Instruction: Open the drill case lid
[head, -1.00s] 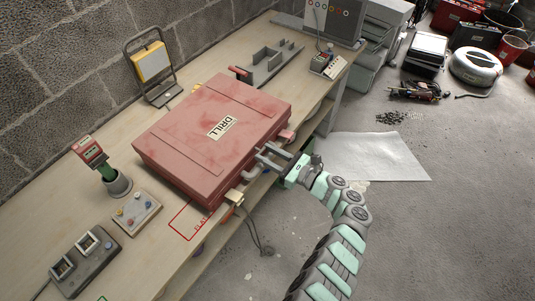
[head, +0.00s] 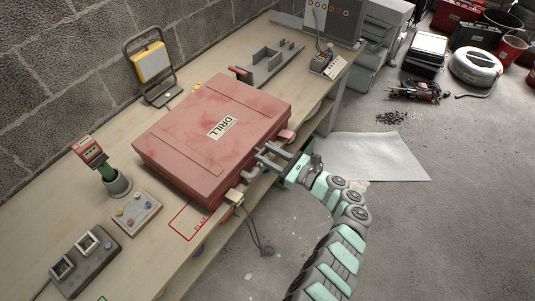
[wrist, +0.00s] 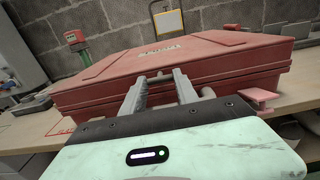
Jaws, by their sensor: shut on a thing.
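The red drill case (head: 185,155) lies flat on the workbench with its lid (head: 215,110) down; a "DRILL" label is on top. It also fills the middle of the wrist view (wrist: 225,75). My gripper (head: 266,156) is at the case's front side, its jaws shut on the grey handle (head: 249,175). In the wrist view the fingers (wrist: 160,82) reach to the case front, and part of the handle (wrist: 208,92) shows to their right. A pink latch-like tab (head: 286,136) sticks out right of the gripper. The fingers partly hide the handle.
A work lamp (head: 152,65) stands behind the case. A cup holding a red-and-green tool (head: 117,182), a small button board (head: 137,212) and a grey socket box (head: 82,262) are at the left. A grey tray (head: 270,62) lies beyond the case. Open floor lies right of the bench.

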